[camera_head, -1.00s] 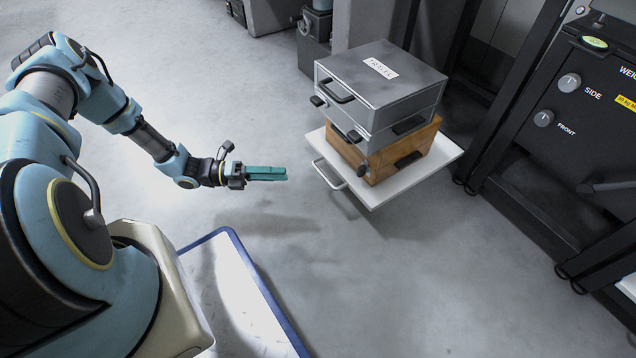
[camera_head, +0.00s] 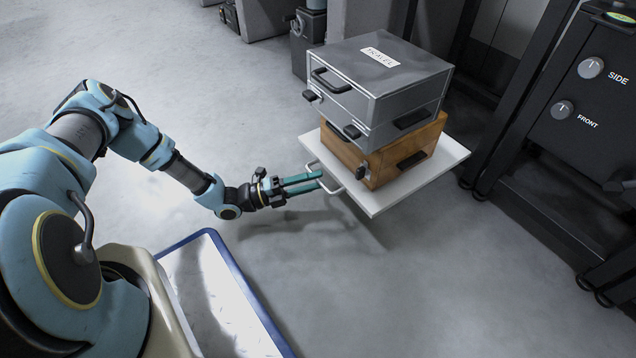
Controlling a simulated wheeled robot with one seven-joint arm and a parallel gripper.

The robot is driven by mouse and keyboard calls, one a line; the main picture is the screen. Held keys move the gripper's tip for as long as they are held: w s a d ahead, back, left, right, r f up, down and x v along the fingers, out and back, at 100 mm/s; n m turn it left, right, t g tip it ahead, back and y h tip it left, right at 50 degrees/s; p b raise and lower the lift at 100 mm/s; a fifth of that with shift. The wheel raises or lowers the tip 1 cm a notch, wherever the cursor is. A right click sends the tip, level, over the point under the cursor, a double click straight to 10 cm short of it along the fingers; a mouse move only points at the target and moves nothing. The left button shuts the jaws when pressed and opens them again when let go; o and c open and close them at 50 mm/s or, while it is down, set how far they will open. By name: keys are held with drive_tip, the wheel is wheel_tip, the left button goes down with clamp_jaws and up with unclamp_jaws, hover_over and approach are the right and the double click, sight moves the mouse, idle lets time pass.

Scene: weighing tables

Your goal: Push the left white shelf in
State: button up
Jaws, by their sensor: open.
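The white shelf (camera_head: 385,203) sticks out toward me from the black frame on the right. A metal handle (camera_head: 328,177) is on its front left edge. A grey metal case (camera_head: 385,85) lies on a wooden box (camera_head: 425,136), and both stand on the shelf. My gripper (camera_head: 318,182) is open, with its two teal fingers at the shelf handle. I cannot tell whether the fingers touch the handle or are just in front of it.
A black cabinet (camera_head: 560,150) with knobs marked SIDE and FRONT stands at the right. My blue-edged base platform (camera_head: 215,290) is at the lower left. The grey floor (camera_head: 400,290) in front of the shelf is clear.

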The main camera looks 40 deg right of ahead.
drive_tip(key=shift+x, duration=0.75)
drive_tip(key=shift+c, duration=0.4)
clamp_jaws()
idle(0.5)
